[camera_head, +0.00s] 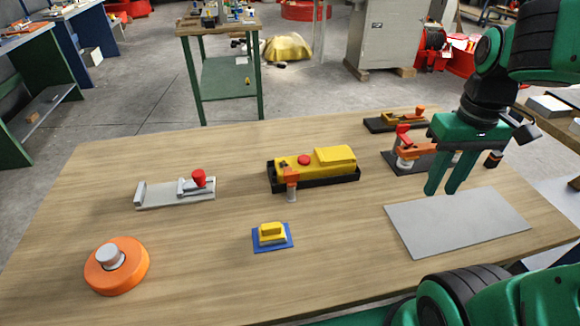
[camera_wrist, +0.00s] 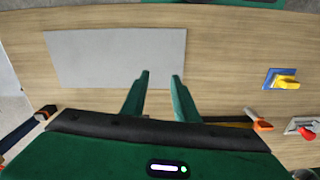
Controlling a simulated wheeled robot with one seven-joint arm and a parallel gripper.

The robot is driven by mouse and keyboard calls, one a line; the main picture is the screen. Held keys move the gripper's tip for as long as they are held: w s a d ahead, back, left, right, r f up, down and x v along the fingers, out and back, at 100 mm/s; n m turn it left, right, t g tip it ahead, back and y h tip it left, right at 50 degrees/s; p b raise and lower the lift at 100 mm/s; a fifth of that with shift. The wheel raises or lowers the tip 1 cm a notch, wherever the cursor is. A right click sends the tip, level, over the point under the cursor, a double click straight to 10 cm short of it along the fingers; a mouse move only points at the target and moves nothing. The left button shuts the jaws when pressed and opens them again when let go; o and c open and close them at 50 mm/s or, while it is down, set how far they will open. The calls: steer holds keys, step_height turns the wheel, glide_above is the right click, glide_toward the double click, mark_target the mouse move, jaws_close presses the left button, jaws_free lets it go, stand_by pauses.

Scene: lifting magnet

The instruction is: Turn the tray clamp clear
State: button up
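A yellow lifting magnet (camera_head: 330,160) with a red knob lies in a black tray (camera_head: 335,181) at the middle of the table. An orange tray clamp (camera_head: 291,175) on a grey post stands at the tray's front left, its head against the magnet's front side. In the wrist view the orange clamp (camera_wrist: 258,121) shows at the lower right. My gripper (camera_head: 440,190) points down above the table, well to the right of the tray, by the grey plate. Its two fingers (camera_wrist: 161,77) are apart, with nothing between them. My gripper body hides most of the tray in the wrist view.
A grey plate (camera_head: 455,222) lies front right. Behind my gripper stand a fixture with orange and red parts (camera_head: 415,150) and a dark-based block (camera_head: 395,121). A yellow block on a blue plate (camera_head: 271,236), a red-tipped toggle clamp (camera_head: 176,189) and an orange disc (camera_head: 116,266) lie left.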

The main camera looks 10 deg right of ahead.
steer(key=w+a+r+n, duration=0.4)
steer(key=w+a+n, duration=0.5)
steer(key=w+a, duration=0.1)
steer(key=n, duration=1.1)
glide_toward(291, 173)
step_height(291, 173, down, 9)
steer(key=shift+r, duration=0.1)
jaws_close()
